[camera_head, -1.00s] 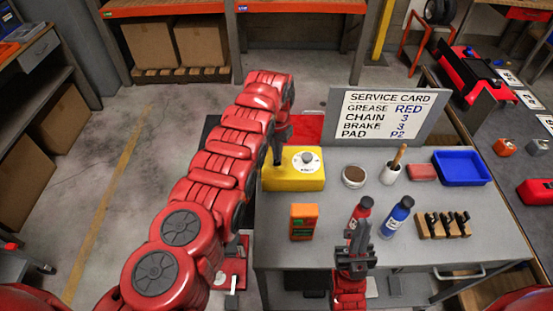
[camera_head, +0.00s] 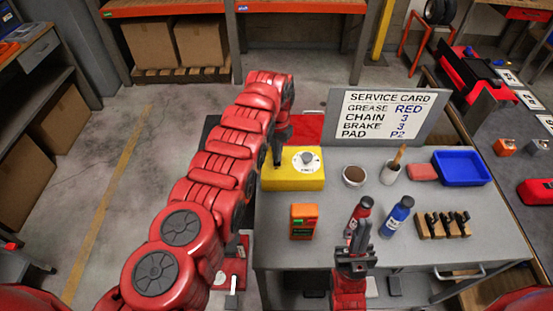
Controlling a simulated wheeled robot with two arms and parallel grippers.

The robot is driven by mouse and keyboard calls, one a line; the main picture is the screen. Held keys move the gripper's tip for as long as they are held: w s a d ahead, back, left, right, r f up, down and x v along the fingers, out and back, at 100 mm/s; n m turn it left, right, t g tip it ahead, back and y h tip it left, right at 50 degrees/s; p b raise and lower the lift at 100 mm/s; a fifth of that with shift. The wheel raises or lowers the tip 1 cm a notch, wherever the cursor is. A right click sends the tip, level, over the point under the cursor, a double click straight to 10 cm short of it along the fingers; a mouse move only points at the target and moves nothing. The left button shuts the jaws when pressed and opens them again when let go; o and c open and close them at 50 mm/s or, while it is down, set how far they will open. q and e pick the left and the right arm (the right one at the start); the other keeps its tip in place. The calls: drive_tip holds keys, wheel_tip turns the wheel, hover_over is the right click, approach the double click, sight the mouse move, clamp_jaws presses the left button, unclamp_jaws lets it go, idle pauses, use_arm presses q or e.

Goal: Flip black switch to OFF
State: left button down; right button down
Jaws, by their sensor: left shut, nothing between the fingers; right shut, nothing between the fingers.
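A yellow box (camera_head: 292,180) with a round white dial and grey knob (camera_head: 307,159) stands at the back left of the grey table. My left gripper (camera_head: 278,160) is shut and points down at the left part of the box's top. It covers that spot, and I cannot make out a black switch or whether the fingers touch it. My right gripper (camera_head: 354,246) is shut and empty near the table's front edge, just in front of the red bottle (camera_head: 358,216).
A blue bottle (camera_head: 397,216), an orange device (camera_head: 303,221), a wooden block with black pieces (camera_head: 443,225), a brown-topped tin (camera_head: 354,175), a white cup (camera_head: 391,172) and a blue tray (camera_head: 461,169) stand on the table (camera_head: 420,256). A service card (camera_head: 386,114) stands behind.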

use_arm(q)
drive_tip(key=shift+s+f+b, duration=0.1)
drive_tip(key=shift+f+b, duration=0.9)
drive_tip(key=shift+b, duration=0.1)
idle(0.3)
wheel_tip(320, 180, up, 2)
drive_tip(key=p, duration=0.2)
drive_tip(key=shift+r+p, duration=0.25)
drive_tip(key=shift+p, duration=0.1)
wheel_tip(320, 180, up, 2)
drive_tip(key=shift+r+p, duration=0.15)
drive_tip(key=shift+p, duration=0.85)
drive_tip(key=shift+r+p, duration=0.85)
drive_tip(key=shift+r, duration=0.3)
drive_tip(key=shift+f, duration=0.1)
